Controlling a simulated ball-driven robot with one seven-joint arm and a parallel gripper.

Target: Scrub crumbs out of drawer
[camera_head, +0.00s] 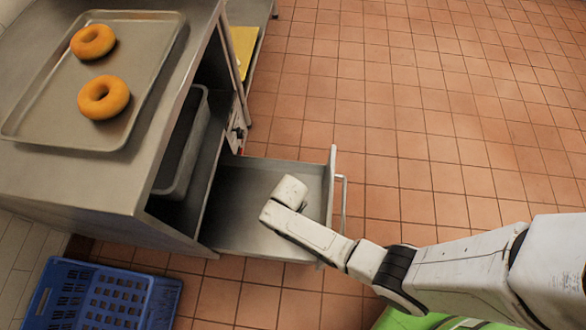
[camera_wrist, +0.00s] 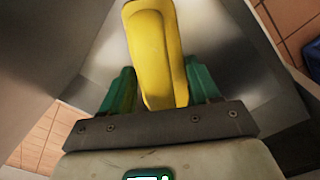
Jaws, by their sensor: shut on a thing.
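The drawer (camera_head: 245,228) is pulled out from the steel counter, its grey floor bare where I can see it. In the head view my arm reaches in over the drawer, and its white wrist hides the gripper's fingers and what they hold. In the wrist view my gripper (camera_wrist: 158,88) has green fingers shut on a yellow object (camera_wrist: 152,50), probably a sponge or scrubber. The yellow object points toward the grey drawer interior. I cannot make out any crumbs, nor whether the yellow object touches the drawer floor.
A tray (camera_head: 60,128) with two bagels (camera_head: 103,97) lies on the counter (camera_head: 95,180). A blue crate (camera_head: 95,296) stands on the floor at lower left. A green object (camera_head: 405,318) lies partly under my arm. Tiled floor is clear to the right.

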